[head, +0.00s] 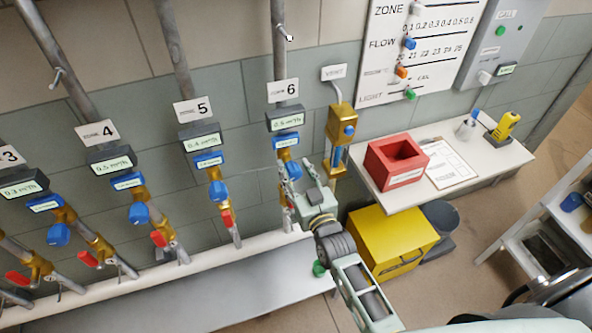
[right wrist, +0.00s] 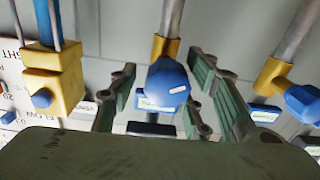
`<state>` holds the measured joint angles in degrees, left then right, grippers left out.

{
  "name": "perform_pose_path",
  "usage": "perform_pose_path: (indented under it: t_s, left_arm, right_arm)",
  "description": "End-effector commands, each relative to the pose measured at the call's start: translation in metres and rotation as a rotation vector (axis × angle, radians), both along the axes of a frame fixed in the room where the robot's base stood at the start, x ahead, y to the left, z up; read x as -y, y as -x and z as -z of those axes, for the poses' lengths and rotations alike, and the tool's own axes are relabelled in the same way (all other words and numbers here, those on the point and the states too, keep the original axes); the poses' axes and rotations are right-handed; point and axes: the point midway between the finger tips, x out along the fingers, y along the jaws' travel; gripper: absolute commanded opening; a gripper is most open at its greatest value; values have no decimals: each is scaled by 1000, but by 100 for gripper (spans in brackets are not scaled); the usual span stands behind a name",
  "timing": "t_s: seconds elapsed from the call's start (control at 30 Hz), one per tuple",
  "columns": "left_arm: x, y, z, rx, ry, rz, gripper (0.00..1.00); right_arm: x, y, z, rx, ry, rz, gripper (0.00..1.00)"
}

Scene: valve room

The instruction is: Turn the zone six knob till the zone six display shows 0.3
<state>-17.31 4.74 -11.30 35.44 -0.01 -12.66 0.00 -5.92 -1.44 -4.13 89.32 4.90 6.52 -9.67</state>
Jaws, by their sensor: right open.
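The zone six pipe carries a display (head: 285,119) under the "6" sign (head: 283,90); its digits are too small to read with certainty. Below it is the blue zone six knob (head: 293,171). My right gripper (head: 302,191) is at this knob, partly in front of it. In the right wrist view the blue knob (right wrist: 168,83) sits between the two spread fingers of the gripper (right wrist: 166,98), with visible gaps on both sides. The gripper is open and holds nothing. My left gripper is not in view.
A brass valve block (head: 341,122) stands close right of the zone six pipe. The zone five knob (head: 218,191) is to the left. A red bin (head: 395,163) and clipboard (head: 450,165) are on a white table, with a yellow cabinet (head: 392,240) below. A flow chart (head: 385,75) hangs behind.

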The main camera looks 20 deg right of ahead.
Motion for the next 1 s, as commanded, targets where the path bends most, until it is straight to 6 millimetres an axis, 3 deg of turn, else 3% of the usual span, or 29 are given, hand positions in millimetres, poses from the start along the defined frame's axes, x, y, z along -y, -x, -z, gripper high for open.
perform_pose_path:
  t_s: [0.2, 0.67, 1.0]
  left_arm:
    - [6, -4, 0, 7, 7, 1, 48]
    - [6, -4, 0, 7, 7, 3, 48]
    - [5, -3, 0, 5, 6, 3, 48]
  right_arm:
    - [0, 0, 0, 0, 0, 0, 43]
    - [1, 0, 0, 1, 0, 1, 3]
    - [2, 0, 0, 0, -54, 3, 3]
